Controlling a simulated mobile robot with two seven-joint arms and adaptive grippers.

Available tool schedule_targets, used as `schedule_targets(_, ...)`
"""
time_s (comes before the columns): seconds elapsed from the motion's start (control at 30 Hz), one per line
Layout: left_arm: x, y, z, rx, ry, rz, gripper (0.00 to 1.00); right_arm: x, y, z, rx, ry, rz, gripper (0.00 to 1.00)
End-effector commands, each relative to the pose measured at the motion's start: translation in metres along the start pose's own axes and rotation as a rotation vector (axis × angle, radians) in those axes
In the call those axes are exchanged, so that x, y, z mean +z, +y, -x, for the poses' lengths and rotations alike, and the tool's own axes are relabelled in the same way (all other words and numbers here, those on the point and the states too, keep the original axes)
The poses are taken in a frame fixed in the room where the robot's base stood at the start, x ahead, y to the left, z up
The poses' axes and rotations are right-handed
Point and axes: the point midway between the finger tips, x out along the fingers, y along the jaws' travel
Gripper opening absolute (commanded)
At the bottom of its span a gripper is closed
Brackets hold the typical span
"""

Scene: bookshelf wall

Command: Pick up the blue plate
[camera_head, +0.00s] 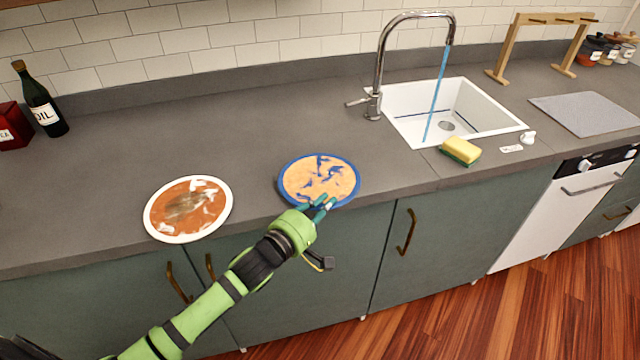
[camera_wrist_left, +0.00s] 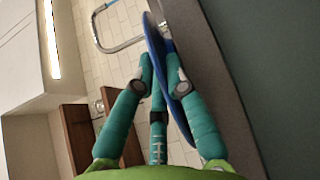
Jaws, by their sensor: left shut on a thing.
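The blue plate (camera_head: 318,179) has a blue rim and an orange stain with blue patches on its face. It is at the front edge of the grey counter, right of the other plate. My left gripper (camera_head: 322,206) is shut on its near rim. In the left wrist view the plate (camera_wrist_left: 156,40) shows edge-on as a blue disc between the teal fingers (camera_wrist_left: 162,75). I cannot tell whether the plate touches the counter. My right gripper is not in view.
A white-rimmed plate (camera_head: 188,209) with brown stains lies to the left. The sink (camera_head: 500,122) with running water and a yellow-green sponge (camera_head: 460,151) are to the right. An oil bottle (camera_head: 42,105) stands at the back left. The counter (camera_head: 190,125) between is clear.

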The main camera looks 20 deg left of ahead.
Motion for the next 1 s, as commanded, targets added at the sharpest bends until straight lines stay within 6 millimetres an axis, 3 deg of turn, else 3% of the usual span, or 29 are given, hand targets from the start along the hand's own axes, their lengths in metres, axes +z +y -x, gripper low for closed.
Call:
schedule_targets(0.27, 0.001, 0.006, 0.001, -0.004, 0.001, 0.005, 0.00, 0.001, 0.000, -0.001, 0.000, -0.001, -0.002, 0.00)
schedule_targets(0.47, 0.003, 0.037, 0.003, 0.004, 0.000, 0.003, 0.00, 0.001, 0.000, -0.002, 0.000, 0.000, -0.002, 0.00)
schedule_targets(0.8, 0.063, 0.083, -0.040, 0.006, -0.003, 0.010, 0.00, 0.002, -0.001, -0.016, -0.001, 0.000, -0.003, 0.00)
schedule_targets(1.0, 0.087, 0.100, -0.058, 0.003, 0.000, 0.005, 0.00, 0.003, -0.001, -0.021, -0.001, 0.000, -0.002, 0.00)
